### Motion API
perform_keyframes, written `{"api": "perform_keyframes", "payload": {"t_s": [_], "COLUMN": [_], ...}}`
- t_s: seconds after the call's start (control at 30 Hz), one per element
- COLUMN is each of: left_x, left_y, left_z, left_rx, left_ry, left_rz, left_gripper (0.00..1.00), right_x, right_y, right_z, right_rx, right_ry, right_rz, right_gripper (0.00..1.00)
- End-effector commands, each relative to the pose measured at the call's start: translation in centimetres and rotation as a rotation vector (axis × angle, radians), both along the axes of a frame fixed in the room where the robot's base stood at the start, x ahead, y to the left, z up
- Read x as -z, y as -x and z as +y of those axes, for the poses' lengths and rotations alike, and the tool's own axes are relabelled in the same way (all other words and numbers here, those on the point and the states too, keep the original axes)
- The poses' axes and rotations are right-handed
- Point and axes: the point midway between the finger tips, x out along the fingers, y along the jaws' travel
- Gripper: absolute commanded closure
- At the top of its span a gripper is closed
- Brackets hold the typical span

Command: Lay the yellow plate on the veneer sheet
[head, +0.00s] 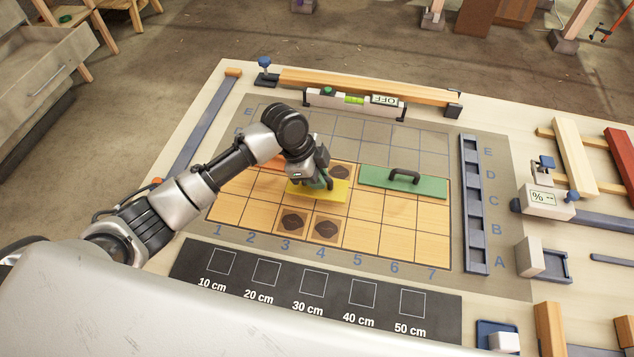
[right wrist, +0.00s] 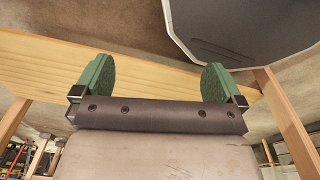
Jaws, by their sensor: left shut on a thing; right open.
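The yellow plate (head: 334,192) is in the middle of the veneer sheet (head: 398,238) in the head view, over its upper rows near columns 3 and 4. My left gripper (head: 321,180) is shut on it from above and hides its handle and part of its top. I cannot tell whether the plate touches the sheet or hangs just above it. Dark knots mark the sheet, two (head: 293,222) (head: 327,229) below the plate and one (head: 341,172) just beyond it. My right gripper (right wrist: 157,80) is open and empty in the right wrist view.
A green plate (head: 425,187) with a black handle lies right of the yellow one. An orange plate (head: 268,163) shows partly behind my left arm. A spirit level (head: 354,99) and a wooden bar (head: 370,86) lie beyond. A slotted rail (head: 473,205) stands at the right.

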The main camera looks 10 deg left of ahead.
Motion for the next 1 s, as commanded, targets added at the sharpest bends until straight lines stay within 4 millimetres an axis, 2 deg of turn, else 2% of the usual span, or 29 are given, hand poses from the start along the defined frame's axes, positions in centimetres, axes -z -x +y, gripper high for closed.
{"api": "perform_keyframes", "payload": {"t_s": [0.1,0.23,0.6,0.63,0.8,1.0], "left_x": [1.8,3.1,3.7,3.7,3.6,3.6], "left_y": [0.2,0.1,0.1,0.1,0.1,0.1], "left_z": [0.0,0.0,0.0,0.0,0.0,0.0], "left_rx": [-0.001,-0.001,0.0,0.0,0.0,0.0], "left_ry": [0.0,0.0,0.0,0.0,0.0,0.0], "left_rz": [0.006,0.003,0.002,0.002,0.002,0.002], "left_gripper": [1.0,1.0,1.0,0.84,0.6,0.6], "right_x": [-0.6,-0.7,-0.4,-0.4,-0.5,-0.5], "right_y": [0.2,0.7,1.3,1.3,1.3,1.2], "right_z": [0.0,0.0,-0.1,-0.1,-0.1,-0.1], "right_rx": [0.001,0.001,0.003,0.003,0.003,0.003], "right_ry": [0.0,0.0,0.002,0.002,0.002,0.003], "right_rz": [0.004,0.011,0.021,0.021,0.02,0.02], "right_gripper": [0.0,0.0,0.0,0.0,0.0,0.0]}}
